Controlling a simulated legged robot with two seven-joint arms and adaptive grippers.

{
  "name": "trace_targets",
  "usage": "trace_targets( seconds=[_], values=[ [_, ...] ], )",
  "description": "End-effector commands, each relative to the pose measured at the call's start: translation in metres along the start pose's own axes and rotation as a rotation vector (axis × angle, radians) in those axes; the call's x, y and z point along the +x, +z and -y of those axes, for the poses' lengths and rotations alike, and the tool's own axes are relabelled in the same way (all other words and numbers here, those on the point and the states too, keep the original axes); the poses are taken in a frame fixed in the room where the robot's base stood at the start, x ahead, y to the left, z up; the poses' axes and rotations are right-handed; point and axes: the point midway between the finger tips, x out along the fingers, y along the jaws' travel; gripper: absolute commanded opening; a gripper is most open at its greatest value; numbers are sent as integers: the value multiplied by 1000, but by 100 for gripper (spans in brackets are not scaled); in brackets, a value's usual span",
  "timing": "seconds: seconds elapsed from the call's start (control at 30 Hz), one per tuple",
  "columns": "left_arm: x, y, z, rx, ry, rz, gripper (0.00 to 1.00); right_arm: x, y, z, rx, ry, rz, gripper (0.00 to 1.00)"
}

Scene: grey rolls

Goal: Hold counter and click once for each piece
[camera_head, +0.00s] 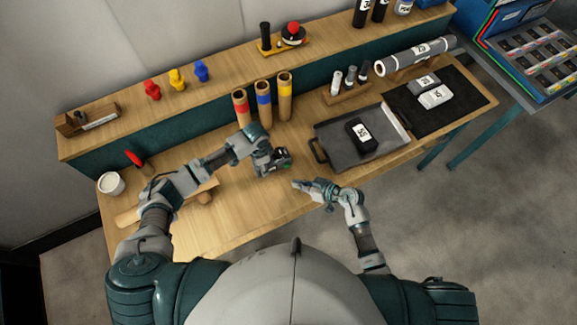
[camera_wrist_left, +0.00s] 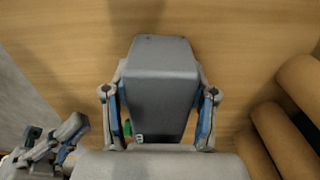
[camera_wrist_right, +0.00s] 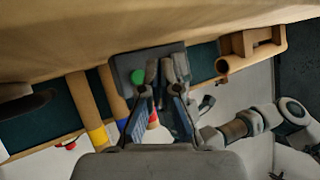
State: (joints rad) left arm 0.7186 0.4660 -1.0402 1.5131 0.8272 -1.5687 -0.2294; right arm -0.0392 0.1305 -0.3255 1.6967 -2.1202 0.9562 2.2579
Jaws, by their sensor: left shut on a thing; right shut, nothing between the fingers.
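The counter is a dark grey box (camera_wrist_left: 160,75) held between the fingers of my left gripper (camera_wrist_left: 160,110). In the head view the counter (camera_head: 281,157) is above the front of the bench, with my left gripper (camera_head: 268,160) shut on it. Its green button (camera_wrist_right: 138,77) shows in the right wrist view. My right gripper (camera_head: 302,185) is shut and empty, just right of and below the counter in the head view, its fingertips pointing toward it. A dark labelled piece (camera_head: 361,134) lies in the grey tray (camera_head: 335,148). Light grey pieces (camera_head: 435,96) lie on the black mat (camera_head: 463,107).
A large grey roll (camera_head: 415,56) lies at the back right; small upright rolls (camera_head: 350,77) stand left of it. Wooden tubes with coloured bands (camera_head: 264,102) stand behind the counter. A white cup (camera_head: 111,183) is at the left. The bench front (camera_head: 240,220) is clear.

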Motion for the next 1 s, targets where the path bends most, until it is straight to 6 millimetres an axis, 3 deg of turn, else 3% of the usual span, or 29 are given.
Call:
trace_targets(
  seconds=[0.33, 1.0],
  values=[
    [5, 3, -4, 2, 8, 9, 9, 24, -17, -17, -1, 0, 1, 0],
    [5, 3, -4, 2, 8, 10, 9, 26, -18, -18, -1, 0, 1, 0]
  ],
)
